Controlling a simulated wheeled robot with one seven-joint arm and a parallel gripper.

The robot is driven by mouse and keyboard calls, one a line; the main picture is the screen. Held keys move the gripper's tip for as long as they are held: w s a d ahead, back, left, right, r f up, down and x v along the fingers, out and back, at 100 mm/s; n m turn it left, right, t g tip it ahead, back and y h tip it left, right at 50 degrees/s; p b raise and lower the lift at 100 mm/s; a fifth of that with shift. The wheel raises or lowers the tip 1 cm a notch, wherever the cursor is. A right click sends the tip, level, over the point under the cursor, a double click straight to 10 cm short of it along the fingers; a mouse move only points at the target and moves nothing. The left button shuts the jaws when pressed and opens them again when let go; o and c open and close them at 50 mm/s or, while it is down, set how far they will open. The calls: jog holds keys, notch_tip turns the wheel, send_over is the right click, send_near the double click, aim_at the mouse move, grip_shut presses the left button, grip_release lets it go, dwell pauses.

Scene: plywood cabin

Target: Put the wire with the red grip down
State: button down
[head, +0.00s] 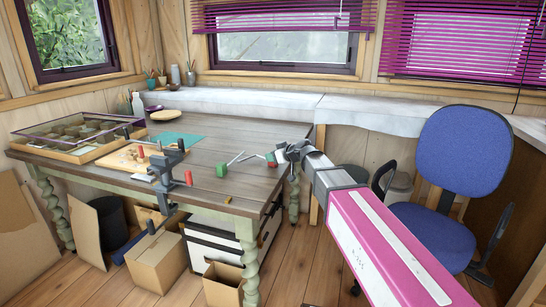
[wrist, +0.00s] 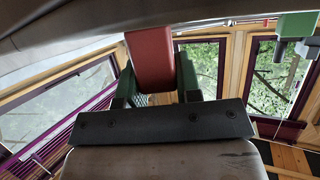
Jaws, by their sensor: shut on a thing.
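My gripper (head: 280,154) is above the right end of the wooden table (head: 230,185), near its edge. It is shut on the red grip (head: 271,159). In the wrist view the red grip (wrist: 152,58) sits between the two fingers, in the upper middle. Thin grey rods (head: 237,157) show just left of the gripper, beside a green block (head: 221,170) on the table. I cannot tell whether the grip touches the tabletop.
A grey clamp-like stand (head: 167,175) with a red peg (head: 189,178) is at the table's front edge. A wooden board (head: 128,158), a glass-topped case (head: 80,137) and a teal mat (head: 176,140) lie further left. A blue chair (head: 465,150) stands right. Some tabletop behind the green block is bare.

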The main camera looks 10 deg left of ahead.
jog(key=c, duration=0.8)
grip_release()
jog(key=shift+r, duration=0.15)
jog(key=v, duration=1.2)
jog(key=s+d+f+m+g+h, duration=0.2)
jog(key=s+d+f+m+h, duration=0.2)
jog(key=d+f, duration=0.6)
jog(key=s+d+f+m+g+h, duration=0.2)
jog(key=s+d+f+m+h, duration=0.2)
jog(key=d+f, duration=0.7)
jog(key=s+d+f+m+g+h, duration=0.2)
jog(key=s+d+f+m+h, duration=0.2)
jog(key=s+d+f, duration=0.3)
jog(key=d+f, duration=0.4)
jog(key=d, duration=0.2)
jog(key=shift+s+f+m, duration=0.15)
jog(key=shift+s+m, duration=0.15)
jog(key=shift+d, duration=0.1)
